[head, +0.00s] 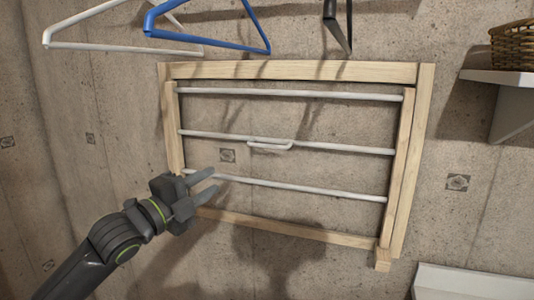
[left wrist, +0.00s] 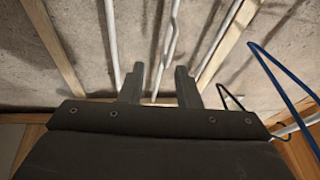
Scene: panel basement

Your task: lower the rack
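The rack (head: 410,150) is a pale wooden frame with white rods on the concrete wall. A small white handle (head: 270,146) sits on its middle rod. The rack looks close to flat against the wall, its lower part slightly off it. My left gripper (head: 214,182) is open and empty at the rack's lower left, by the left end of the lowest rod; I cannot tell if it touches. In the left wrist view, the two fingers (left wrist: 160,85) are apart, with rods and the handle (left wrist: 170,45) beyond them. My right gripper is not in view.
A white hanger (head: 120,48) and a blue hanger (head: 210,38) hang above the rack at the left, with a dark hanger (head: 337,25) farther right. A shelf (head: 500,78) with a wicker basket (head: 512,46) is at the upper right. A white surface (head: 470,283) is at the lower right.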

